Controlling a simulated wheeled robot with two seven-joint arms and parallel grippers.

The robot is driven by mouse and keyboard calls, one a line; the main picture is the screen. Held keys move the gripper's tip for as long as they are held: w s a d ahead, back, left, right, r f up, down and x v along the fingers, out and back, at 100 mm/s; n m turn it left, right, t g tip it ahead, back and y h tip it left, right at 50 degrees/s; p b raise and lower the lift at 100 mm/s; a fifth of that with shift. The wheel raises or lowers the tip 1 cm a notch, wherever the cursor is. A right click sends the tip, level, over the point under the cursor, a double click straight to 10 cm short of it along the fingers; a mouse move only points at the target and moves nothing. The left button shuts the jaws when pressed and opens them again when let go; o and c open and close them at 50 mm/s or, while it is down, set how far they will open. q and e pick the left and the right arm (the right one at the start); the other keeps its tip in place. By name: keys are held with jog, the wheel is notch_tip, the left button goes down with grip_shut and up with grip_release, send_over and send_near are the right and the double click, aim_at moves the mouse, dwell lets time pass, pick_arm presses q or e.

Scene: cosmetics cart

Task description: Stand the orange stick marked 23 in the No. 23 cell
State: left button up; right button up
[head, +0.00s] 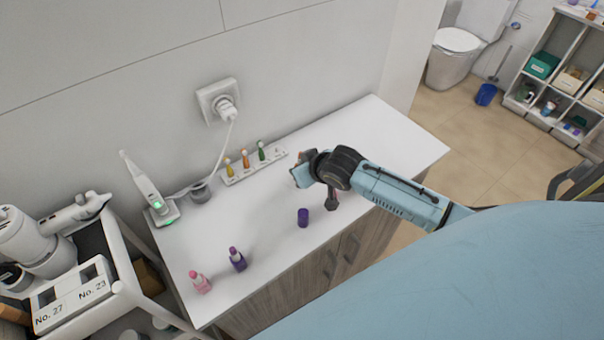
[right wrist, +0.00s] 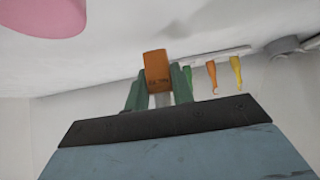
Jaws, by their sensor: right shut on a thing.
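An orange stick (right wrist: 157,68) with small dark lettering, too small to read surely, is between the green fingers of my right gripper (right wrist: 158,98), which is shut on it. In the head view my right gripper (head: 302,174) is above the white counter, in front of the strip of small tools; the stick is mostly hidden there. A white two-cell box (head: 66,306) stands on the cart at the lower left, far from the gripper. Its front reads No. 27 on the left and No. 23 on the right; the No. 23 cell (head: 89,272) looks empty. My left gripper is out of view.
A white strip (head: 232,180) holds yellow, orange and green tools. A purple cylinder (head: 303,217), a purple bottle (head: 238,259) and a pink bottle (head: 200,281) stand on the counter (head: 340,130). A charger with a white toothbrush (head: 148,184) and a cable are at the back left.

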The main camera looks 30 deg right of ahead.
jog(key=shift+f, duration=1.25)
jog(key=o, duration=1)
jog(key=shift+f, duration=0.15)
